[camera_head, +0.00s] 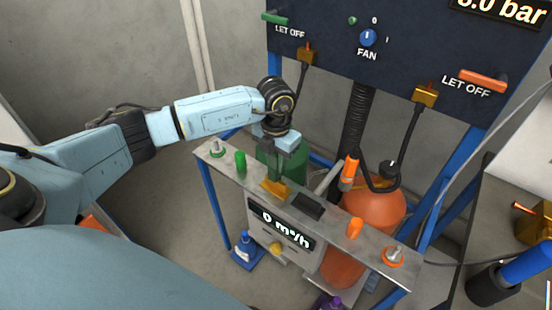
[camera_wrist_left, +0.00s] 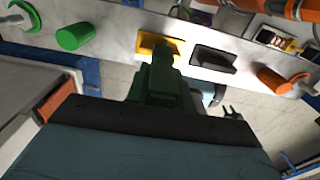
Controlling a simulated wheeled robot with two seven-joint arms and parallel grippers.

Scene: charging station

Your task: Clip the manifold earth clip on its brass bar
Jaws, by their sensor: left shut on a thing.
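My left gripper (camera_head: 281,178) is over the grey metal shelf and points down. It is shut on a dark green piece that looks like the earth clip; it shows best in the left wrist view (camera_wrist_left: 162,72). The clip's lower end is at the yellow brass bar (camera_head: 272,190), which also shows in the left wrist view (camera_wrist_left: 146,46). They overlap in both views; I cannot tell whether the clip's jaws are around the bar. The gripper hides part of the clip. My right gripper is not in view.
The shelf (camera_head: 332,220) also carries a green peg (camera_head: 240,162), a dark block (camera_head: 308,206) and an orange peg (camera_head: 355,229). A green cylinder (camera_head: 293,160) and an orange cylinder (camera_head: 375,213) stand behind. A dark panel (camera_head: 410,65) with hoses is above them.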

